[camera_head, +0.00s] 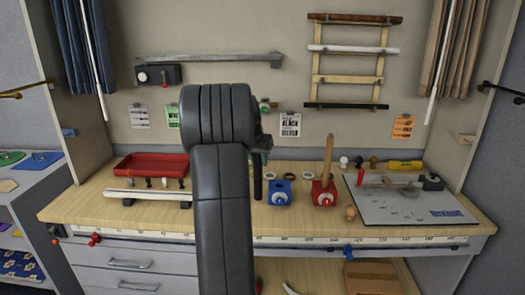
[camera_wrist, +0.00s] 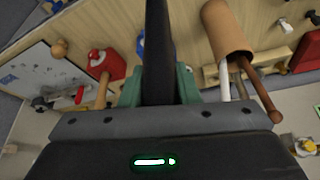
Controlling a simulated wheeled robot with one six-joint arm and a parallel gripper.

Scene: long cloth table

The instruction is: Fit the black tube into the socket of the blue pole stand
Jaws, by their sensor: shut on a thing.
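My gripper (camera_head: 261,152) is shut on the black tube (camera_head: 257,182), which hangs about upright below it. In the wrist view the tube (camera_wrist: 157,45) runs between the green fingers (camera_wrist: 159,88). The blue pole stand (camera_head: 279,194) is on the bench, just right of the tube's lower end in the head view. The tube looks apart from the stand, though its depth is hard to judge. In the wrist view the blue stand (camera_wrist: 140,43) is mostly hidden behind the tube.
A red stand (camera_head: 324,194) holding an upright wooden pole (camera_head: 328,152) is right of the blue one. A grey board (camera_head: 405,205) with tools lies farther right. A red tray (camera_head: 150,166) and a white bar on supports (camera_head: 148,194) are at left. A brown cup (camera_wrist: 226,30) shows in the wrist view.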

